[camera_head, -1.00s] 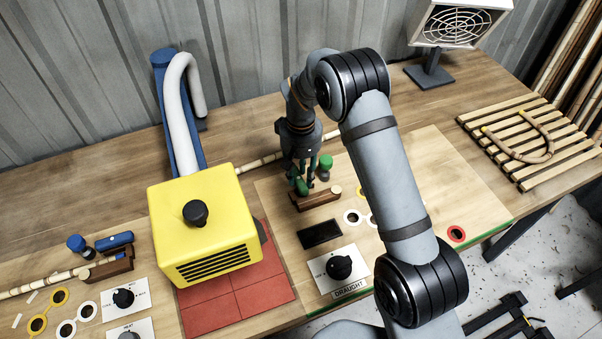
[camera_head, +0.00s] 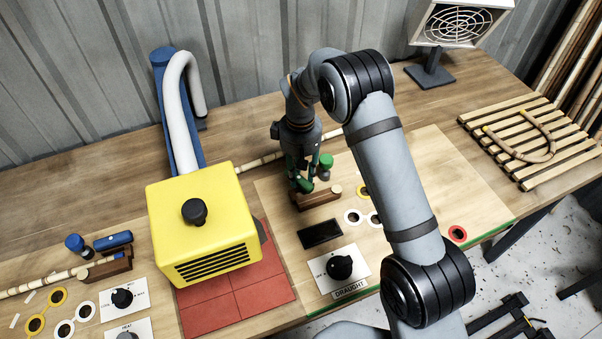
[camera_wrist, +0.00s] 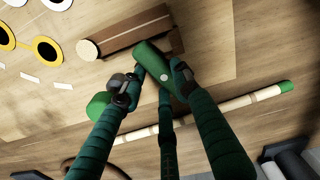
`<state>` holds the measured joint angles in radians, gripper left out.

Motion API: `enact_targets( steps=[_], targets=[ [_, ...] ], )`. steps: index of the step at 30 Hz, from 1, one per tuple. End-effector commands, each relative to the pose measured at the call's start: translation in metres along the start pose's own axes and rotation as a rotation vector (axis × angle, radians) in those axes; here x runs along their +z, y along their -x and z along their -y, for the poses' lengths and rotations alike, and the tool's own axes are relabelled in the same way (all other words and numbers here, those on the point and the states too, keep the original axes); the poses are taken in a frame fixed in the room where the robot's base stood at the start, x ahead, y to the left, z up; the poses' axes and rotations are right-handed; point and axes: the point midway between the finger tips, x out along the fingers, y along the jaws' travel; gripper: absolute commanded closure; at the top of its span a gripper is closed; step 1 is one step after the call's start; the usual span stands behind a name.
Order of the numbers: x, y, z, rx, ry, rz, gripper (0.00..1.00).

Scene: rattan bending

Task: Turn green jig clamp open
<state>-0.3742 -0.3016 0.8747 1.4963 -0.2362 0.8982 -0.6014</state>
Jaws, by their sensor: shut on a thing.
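The green jig clamp (camera_wrist: 150,60) has a green handle, seen close up in the wrist view beside a brown wooden jig block (camera_wrist: 130,35). In the head view the jig block (camera_head: 322,198) sits on the light board, with the clamp partly hidden by my fingers. My gripper (camera_wrist: 158,74) is shut on the clamp's green handle, a fingertip on each side. In the head view my gripper (camera_head: 303,184) points down at the block's left end. A green knob (camera_head: 326,160) stands just behind the block; it also shows in the wrist view (camera_wrist: 97,105).
A yellow box (camera_head: 205,235) with a hose stands left on red tiles. A blue clamp (camera_head: 118,240) lies at far left. A black dial (camera_head: 339,267) and white and yellow rings are in front of the jig. A slatted rack (camera_head: 535,145) with bent rattan is at right.

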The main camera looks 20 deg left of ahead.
Motion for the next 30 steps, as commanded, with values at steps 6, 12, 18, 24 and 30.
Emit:
enact_targets(
  steps=[6,12,18,24,30],
  targets=[
    [-0.0022,0.0002,-0.0001,0.001,0.205,-0.002,0.96],
    [-0.0033,0.0006,0.0005,0.001,0.395,-0.001,0.96],
    [-0.0047,0.0009,0.0007,0.002,0.585,-0.002,0.96],
    [-0.0055,0.0008,0.0018,0.002,0.774,-0.001,0.96],
    [-0.0063,0.0010,0.0024,0.002,0.940,-0.001,0.96]
  ],
)
